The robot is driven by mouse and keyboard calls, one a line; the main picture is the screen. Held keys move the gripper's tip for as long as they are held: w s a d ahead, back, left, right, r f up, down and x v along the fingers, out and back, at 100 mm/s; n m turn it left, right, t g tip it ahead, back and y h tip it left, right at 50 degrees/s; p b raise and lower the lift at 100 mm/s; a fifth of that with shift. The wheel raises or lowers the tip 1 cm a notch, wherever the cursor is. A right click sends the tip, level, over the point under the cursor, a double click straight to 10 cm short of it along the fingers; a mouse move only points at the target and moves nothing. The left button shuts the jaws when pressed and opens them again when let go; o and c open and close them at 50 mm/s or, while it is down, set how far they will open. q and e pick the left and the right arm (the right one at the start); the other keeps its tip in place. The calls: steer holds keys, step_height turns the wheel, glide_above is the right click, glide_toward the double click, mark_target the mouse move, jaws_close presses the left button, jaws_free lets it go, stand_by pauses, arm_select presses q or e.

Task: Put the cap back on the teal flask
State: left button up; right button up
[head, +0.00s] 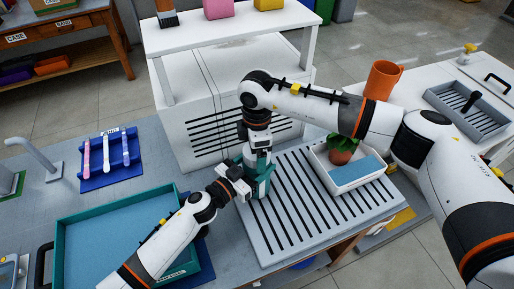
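The teal flask (263,183) stands on the slatted grey board in the middle of the head view, partly covered by both grippers. My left gripper (241,182) reaches it from the left, with its fingers at the flask's side. My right gripper (258,158) points straight down at the flask's top from above. The small size and overlap hide whether either gripper is closed on anything. I cannot make out the cap; the flask's top is hidden by the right gripper.
A white cabinet with a raised shelf (228,44) stands close behind. A white tray (356,183) with a potted plant (341,150) is to the right, an orange mug (383,80) beyond. A teal-rimmed tray (108,240) and blue rack (109,158) lie left. The slatted board (300,222) is clear in front.

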step_height(320, 180, up, 12)
stand_by(0.4)
arm_select(q)
steer(key=o, duration=2)
steer(key=shift+c, duration=0.2)
steer(key=b+v, duration=0.1)
steer(key=v, duration=1.1)
steer(key=shift+b, duration=0.3)
arm_select(e)
steer(key=shift+f, duration=0.85)
